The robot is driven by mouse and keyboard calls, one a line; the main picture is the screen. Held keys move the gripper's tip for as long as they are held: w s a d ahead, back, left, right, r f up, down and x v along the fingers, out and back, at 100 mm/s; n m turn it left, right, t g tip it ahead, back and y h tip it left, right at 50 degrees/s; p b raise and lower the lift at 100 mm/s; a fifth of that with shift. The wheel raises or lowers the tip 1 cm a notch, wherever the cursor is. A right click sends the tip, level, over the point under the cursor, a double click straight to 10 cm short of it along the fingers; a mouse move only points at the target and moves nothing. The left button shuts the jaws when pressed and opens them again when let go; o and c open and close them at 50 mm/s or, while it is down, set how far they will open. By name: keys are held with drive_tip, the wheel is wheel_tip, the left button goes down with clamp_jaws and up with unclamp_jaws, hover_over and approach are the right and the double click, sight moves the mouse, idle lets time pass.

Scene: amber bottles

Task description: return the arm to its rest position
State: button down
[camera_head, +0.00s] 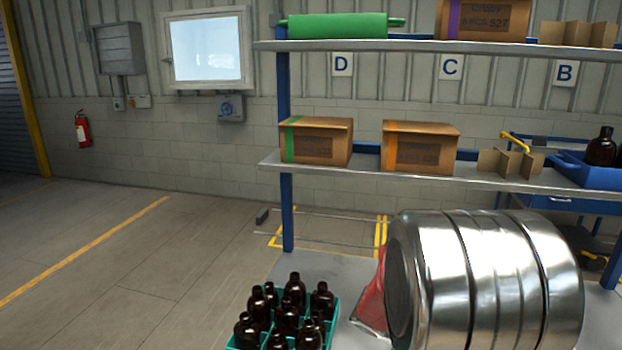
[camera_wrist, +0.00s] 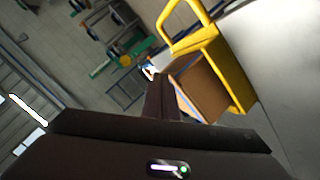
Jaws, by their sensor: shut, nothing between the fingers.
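My gripper (camera_wrist: 159,97) shows in the wrist view as dark fingers reaching up from a wide dark body with a small lit green light. The fingers are together, with nothing seen between them. The wrist view is tilted, with the wall at the left and floor above. A brown box-like thing (camera_wrist: 196,86) and a yellow frame with a loop handle (camera_wrist: 222,66) appear just right of the fingertips; I cannot tell how far off they are. The head view does not show my gripper.
A shelf rack (camera_head: 380,172) carries cartons (camera_head: 315,143) and a blue tray (camera_head: 590,172) with amber bottles. Below, a teal crate (camera_head: 334,322) holds several bottles (camera_head: 294,290). A large shiny ribbed cylinder (camera_head: 490,280) fills the lower right. Open floor (camera_head: 130,270) lies left.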

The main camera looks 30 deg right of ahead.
drive_tip(key=w+a+f+n+t+y, duration=0.1)
drive_tip(key=w+a+n+t+y, duration=0.25)
drive_tip(key=a+n, duration=0.4)
drive_tip(key=w+a+f+n+t+y, duration=0.25)
drive_tip(key=a+n+t, duration=0.2)
drive_tip(key=a, duration=0.55)
drive_tip(key=w+a+r+n+t+y, duration=0.1)
drive_tip(key=w+a+r+n+t, duration=0.1)
drive_tip(key=a+r, duration=0.4)
drive_tip(key=w+a+r+n+t+y, duration=0.1)
drive_tip(key=a+r+n+t, duration=0.3)
drive_tip(key=a, duration=0.7)
wheel_tip(320, 180, up, 2)
drive_tip(key=shift+w+a+t+y, duration=0.25)
drive_tip(key=shift+w+t+y, duration=0.15)
drive_tip(key=shift+w+t, duration=0.3)
